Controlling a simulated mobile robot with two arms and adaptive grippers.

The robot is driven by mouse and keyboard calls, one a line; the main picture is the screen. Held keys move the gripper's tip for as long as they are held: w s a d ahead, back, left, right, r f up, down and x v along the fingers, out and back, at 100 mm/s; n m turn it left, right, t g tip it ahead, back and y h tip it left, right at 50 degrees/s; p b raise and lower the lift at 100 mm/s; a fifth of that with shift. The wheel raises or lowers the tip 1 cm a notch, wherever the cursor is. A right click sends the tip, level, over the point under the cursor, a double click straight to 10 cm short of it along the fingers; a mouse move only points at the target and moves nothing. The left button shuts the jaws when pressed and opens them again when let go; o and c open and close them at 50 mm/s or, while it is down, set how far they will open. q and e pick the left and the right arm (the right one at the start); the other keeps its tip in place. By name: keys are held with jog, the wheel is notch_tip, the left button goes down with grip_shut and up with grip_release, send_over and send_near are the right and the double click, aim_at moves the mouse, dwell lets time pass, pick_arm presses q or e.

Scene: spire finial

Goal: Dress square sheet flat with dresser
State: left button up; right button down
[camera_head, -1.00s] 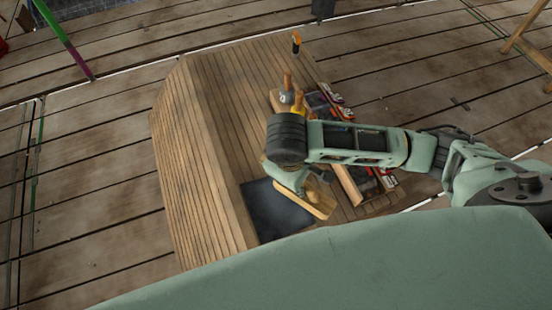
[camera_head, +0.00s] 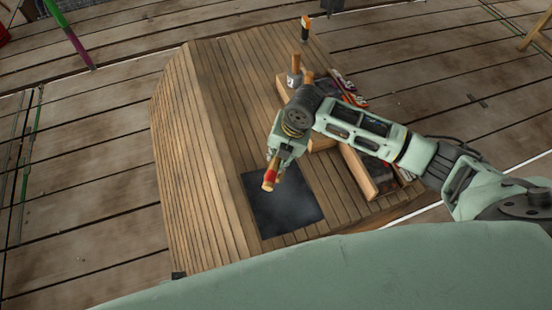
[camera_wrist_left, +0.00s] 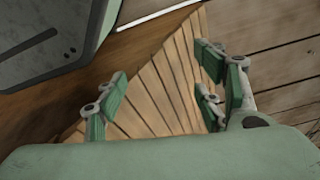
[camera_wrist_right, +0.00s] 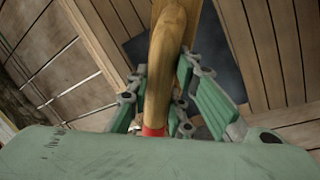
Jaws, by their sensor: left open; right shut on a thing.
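The square sheet (camera_head: 287,212) is dark grey and lies on the slatted wooden deck, looking flat in the head view. Its dark surface also shows in the right wrist view (camera_wrist_right: 222,72). My right gripper (camera_head: 277,160) is shut on the wooden dresser (camera_head: 268,184), which has a red band. The dresser appears above the sheet's upper left edge; I cannot tell whether it touches. In the right wrist view the dresser (camera_wrist_right: 165,60) covers part of the sheet. My left gripper (camera_wrist_left: 160,88) is open and empty, seen only in the left wrist view, with wooden slats beyond it.
A wooden-sided tray (camera_head: 358,172) with tools is right of the sheet, partly hidden by my right arm. A wooden-handled tool (camera_head: 295,72) and an orange-handled tool (camera_head: 305,30) stand farther back. The deck's sloped side (camera_head: 185,150) drops away left.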

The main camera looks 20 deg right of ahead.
jog(key=w+f+n+b, duration=0.1)
jog(key=f+n, duration=0.1)
jog(key=shift+w+n+g+y, duration=0.3)
jog(key=shift+w, duration=0.1)
jog(key=shift+f, duration=0.25)
jog(key=b+x, duration=0.2)
jog(key=shift+d+f+b, duration=0.1)
jog(key=shift+d+b, duration=0.1)
jog(key=shift+b, duration=0.15)
notch_tip(320, 180, down, 2)
jog(key=shift+f+b, duration=0.1)
jog(key=shift+b, duration=1)
pick_arm(q)
notch_tip(320, 180, up, 19)
jog(key=w+t, duration=0.1)
jog(key=shift+w, duration=0.4)
pick_arm(e)
jog(key=shift+f, duration=0.1)
pick_arm(q)
jog(key=shift+r, duration=0.1)
pick_arm(e)
jog(key=x, duration=0.1)
jog(key=b+x, duration=0.2)
jog(key=shift+d+f, duration=0.2)
jog(key=shift+f, duration=0.25)
pick_arm(q)
jog(key=shift+f, duration=0.6)
pick_arm(e)
jog(key=shift+r, duration=0.15)
